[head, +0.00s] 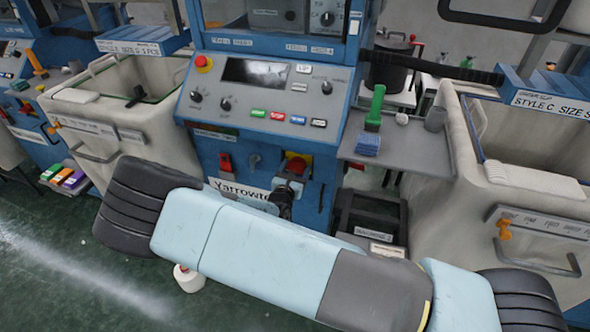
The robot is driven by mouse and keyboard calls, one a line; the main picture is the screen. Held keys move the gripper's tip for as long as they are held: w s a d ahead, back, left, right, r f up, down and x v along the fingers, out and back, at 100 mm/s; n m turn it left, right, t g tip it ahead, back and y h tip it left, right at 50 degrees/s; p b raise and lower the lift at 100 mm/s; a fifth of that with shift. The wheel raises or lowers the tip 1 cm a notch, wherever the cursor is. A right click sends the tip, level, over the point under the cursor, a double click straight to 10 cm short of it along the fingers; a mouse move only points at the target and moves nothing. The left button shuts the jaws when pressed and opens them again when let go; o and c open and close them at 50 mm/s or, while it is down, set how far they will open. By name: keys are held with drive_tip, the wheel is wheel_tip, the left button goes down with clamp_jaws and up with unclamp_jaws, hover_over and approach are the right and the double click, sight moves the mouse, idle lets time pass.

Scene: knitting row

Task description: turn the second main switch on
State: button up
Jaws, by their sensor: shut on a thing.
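The middle blue knitting machine (262,148) has a red main switch knob (297,165) on a yellow plate low on its front, above the floor. My gripper (290,182) is at this knob, just below its visible red part, and is shut on it. The gripper and wrist hide the knob's lower part, so its exact turn angle cannot be read. My pale blue arm crosses the front of the picture and hides the machine's lower front.
A red switch (225,163) sits left of the knob. Beige bins stand on the left (125,117) and right (470,190). A grey shelf (410,150) holds a green brush (376,105) and a blue block (367,145). A white cone (189,279) stands on the green floor.

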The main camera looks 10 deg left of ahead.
drive_tip(key=m, duration=0.3)
drive_tip(key=shift+d+m, duration=0.1)
drive_tip(key=shift+m, duration=0.3)
drive_tip(key=m, duration=0.4)
drive_tip(key=shift+m, duration=0.3)
drive_tip(key=m, duration=0.4)
drive_tip(key=shift+d+f+m, duration=0.15)
drive_tip(key=shift+m, duration=0.15)
drive_tip(key=shift+s+f+m, duration=0.1)
drive_tip(key=shift+f+m, duration=0.05)
drive_tip(key=shift+m, duration=1.95)
drive_tip(key=shift+d, duration=0.1)
drive_tip(key=o, duration=0.6)
drive_tip(key=shift+o, duration=0.4)
